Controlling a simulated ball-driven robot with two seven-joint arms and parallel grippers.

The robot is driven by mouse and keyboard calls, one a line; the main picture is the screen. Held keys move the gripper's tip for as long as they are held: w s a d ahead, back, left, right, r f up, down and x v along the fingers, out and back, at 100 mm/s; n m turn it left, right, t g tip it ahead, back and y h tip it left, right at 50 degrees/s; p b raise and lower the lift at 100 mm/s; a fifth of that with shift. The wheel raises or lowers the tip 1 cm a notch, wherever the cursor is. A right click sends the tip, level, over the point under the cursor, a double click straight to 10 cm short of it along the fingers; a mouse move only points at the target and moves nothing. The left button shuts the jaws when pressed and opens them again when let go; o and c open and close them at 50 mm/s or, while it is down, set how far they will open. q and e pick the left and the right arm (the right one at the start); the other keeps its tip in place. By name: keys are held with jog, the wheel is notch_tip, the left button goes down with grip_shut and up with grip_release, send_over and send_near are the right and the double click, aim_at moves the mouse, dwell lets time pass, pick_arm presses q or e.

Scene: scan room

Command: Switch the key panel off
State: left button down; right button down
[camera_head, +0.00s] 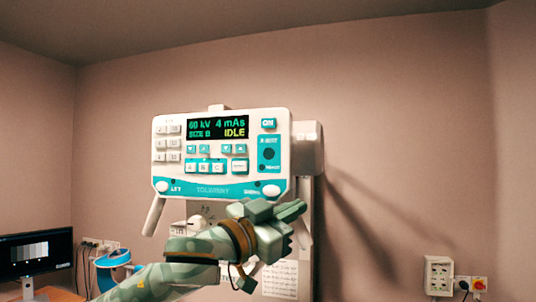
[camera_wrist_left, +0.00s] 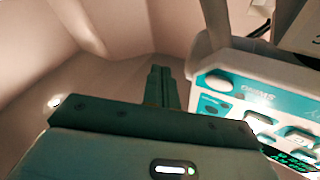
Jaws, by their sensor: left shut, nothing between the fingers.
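The key panel (camera_head: 172,118) is a white and teal wall-mounted console in the head view. Its lit display (camera_head: 218,128) reads "60 kV 4 mAs", "SIZE B" and "IDLE". A teal key marked "ON" (camera_head: 268,124) sits at its upper right. My left gripper (camera_head: 301,209) is shut and empty, in front of and below the panel's lower right corner, pointing right. In the left wrist view the shut fingers (camera_wrist_left: 160,85) stand beside the panel (camera_wrist_left: 225,65), which shows upside down at the right. I cannot tell any contact. My right gripper is not in view.
A monitor (camera_head: 35,252) stands at the lower left, beside a blue ring-shaped object (camera_head: 113,262). The wall right of the panel is bare.

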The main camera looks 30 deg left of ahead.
aim_at(268, 123)
pick_arm(q)
jog(key=s+a+r+t+h, duration=0.1)
jog(key=s+a+r, duration=0.1)
jog(key=s+r, duration=0.2)
jog(key=s+a+r+n+t+h, duration=0.1)
jog(key=s+r, duration=0.4)
jog(key=r, duration=0.6)
jog(key=shift+s+a+r, duration=0.25)
jog(key=shift+a+r, duration=0.05)
jog(key=shift+a, duration=0.5)
jog(key=shift+w, duration=0.1)
jog(key=shift+w+a+p, duration=0.35)
jog(key=shift+w, duration=1.05)
jog(key=shift+w+a+p, duration=0.3)
jog(key=shift+w+a, duration=0.05)
jog(key=shift+w, duration=1.1)
jog(key=shift+w+a+p, duration=0.35)
jog(key=shift+w, duration=1.05)
jog(key=shift+w, duration=0.15)
jog(key=shift+w+a+p, duration=0.1)
jog(key=shift+w+p, duration=0.15)
jog(key=shift+p, duration=0.05)
